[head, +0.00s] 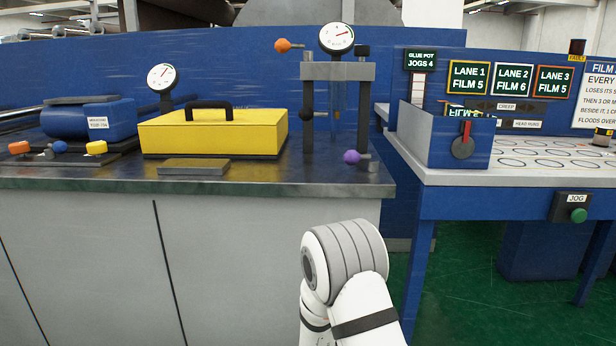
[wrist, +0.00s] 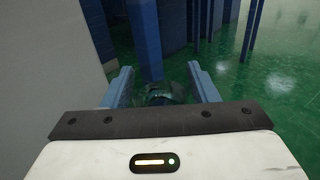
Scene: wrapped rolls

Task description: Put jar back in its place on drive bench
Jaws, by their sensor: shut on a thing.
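My gripper (wrist: 162,82) shows in the wrist view, with its two pale blue fingers on either side of a dark, glassy, greenish thing, which looks like the jar (wrist: 167,97). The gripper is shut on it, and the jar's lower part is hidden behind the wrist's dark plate. Green floor lies beyond it. In the head view neither jar nor gripper shows, only my white arm low in the middle. The bench that looks like the drive bench (head: 265,187) has a dark top and grey front, and stands behind my arm to the left.
The bench top carries a yellow box (head: 215,132), a blue motor (head: 88,118), a flat grey block (head: 194,167) and a grey post frame (head: 338,72) with a purple knob (head: 352,157). Right of a gap stands a blue-framed table (head: 460,177) with a jog button (head: 578,215).

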